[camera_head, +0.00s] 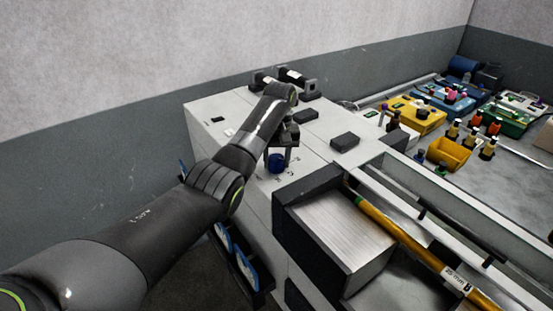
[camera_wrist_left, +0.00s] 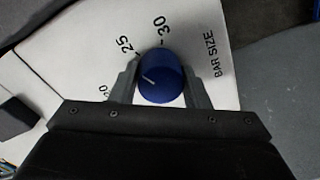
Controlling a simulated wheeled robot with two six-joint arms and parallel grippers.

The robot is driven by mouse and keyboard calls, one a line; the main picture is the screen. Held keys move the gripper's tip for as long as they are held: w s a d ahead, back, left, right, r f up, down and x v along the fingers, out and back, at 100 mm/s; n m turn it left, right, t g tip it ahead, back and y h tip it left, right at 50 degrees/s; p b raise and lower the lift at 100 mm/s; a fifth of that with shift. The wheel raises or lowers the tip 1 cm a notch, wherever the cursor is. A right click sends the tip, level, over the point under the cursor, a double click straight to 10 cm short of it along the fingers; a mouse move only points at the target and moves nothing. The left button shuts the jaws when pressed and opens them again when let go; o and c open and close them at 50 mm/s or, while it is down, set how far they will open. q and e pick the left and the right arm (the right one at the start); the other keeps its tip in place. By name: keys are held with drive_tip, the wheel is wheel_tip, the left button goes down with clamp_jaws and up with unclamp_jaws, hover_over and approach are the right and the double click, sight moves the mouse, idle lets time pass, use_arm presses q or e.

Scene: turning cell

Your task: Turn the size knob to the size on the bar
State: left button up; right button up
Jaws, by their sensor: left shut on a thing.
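The blue size knob (camera_head: 276,162) stands on the top of the pale machine housing. In the left wrist view the knob (camera_wrist_left: 162,76) sits between the two grey fingers of my left gripper (camera_wrist_left: 160,88), which is shut on it. The knob's white mark points up-left, seemingly between the 20 and 25 marks. The printed scale shows 20, 25 (camera_wrist_left: 124,45) and 30 (camera_wrist_left: 158,26) beside "BAR SIZE". The yellow bar (camera_head: 390,230) lies along the machine at the right. Its white label (camera_head: 457,281) appears to read 25 mm, but is small. My right gripper is not in view.
A dark-edged metal block (camera_head: 335,235) stands close to the right of the knob. Dark blocks (camera_head: 345,141) and black brackets (camera_head: 291,77) are on the housing. A yellow bin (camera_head: 449,153) and several coloured parts stand on the far table. A wall runs behind.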

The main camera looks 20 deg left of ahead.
use_arm(q)
drive_tip(key=shift+n, duration=0.4)
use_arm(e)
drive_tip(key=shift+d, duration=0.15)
use_arm(q)
drive_tip(key=o, duration=1)
